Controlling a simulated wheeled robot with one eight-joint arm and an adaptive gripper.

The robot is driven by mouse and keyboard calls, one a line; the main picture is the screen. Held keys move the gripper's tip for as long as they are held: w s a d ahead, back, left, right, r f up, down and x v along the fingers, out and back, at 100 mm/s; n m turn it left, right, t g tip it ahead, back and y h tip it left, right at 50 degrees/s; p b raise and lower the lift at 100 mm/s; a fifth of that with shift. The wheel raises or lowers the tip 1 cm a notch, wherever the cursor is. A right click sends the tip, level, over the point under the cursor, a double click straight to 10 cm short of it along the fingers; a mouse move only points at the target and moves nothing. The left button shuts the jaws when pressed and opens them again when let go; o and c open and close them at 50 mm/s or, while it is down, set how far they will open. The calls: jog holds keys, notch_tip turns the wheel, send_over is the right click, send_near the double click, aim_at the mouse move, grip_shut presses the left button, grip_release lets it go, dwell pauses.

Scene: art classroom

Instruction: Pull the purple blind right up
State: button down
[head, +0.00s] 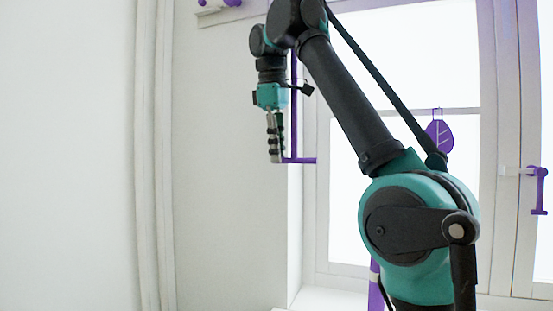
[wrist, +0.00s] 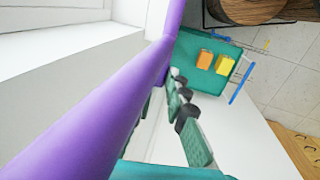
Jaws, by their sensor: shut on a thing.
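A thin purple upright rod (head: 294,105) hangs before the left edge of the window and ends in a short purple crossbar (head: 302,160). No purple sheet of a blind shows across the glass in the head view. My gripper (head: 274,157) points down, left of the rod, with its fingertips at the crossbar's left end, shut on it. In the wrist view a thick purple bar (wrist: 95,125) runs diagonally up to my gripper's dark ribbed fingers (wrist: 176,85). The exact contact is partly hidden by the fingers.
A white rail with purple knobs (head: 215,5) sits high on the wall. Below, a teal surface (wrist: 190,48) carries orange (wrist: 205,58) and yellow (wrist: 225,65) blocks.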

dwell(0.3)
jog(key=c, duration=1.5)
grip_release()
jog(key=shift+c, duration=0.2)
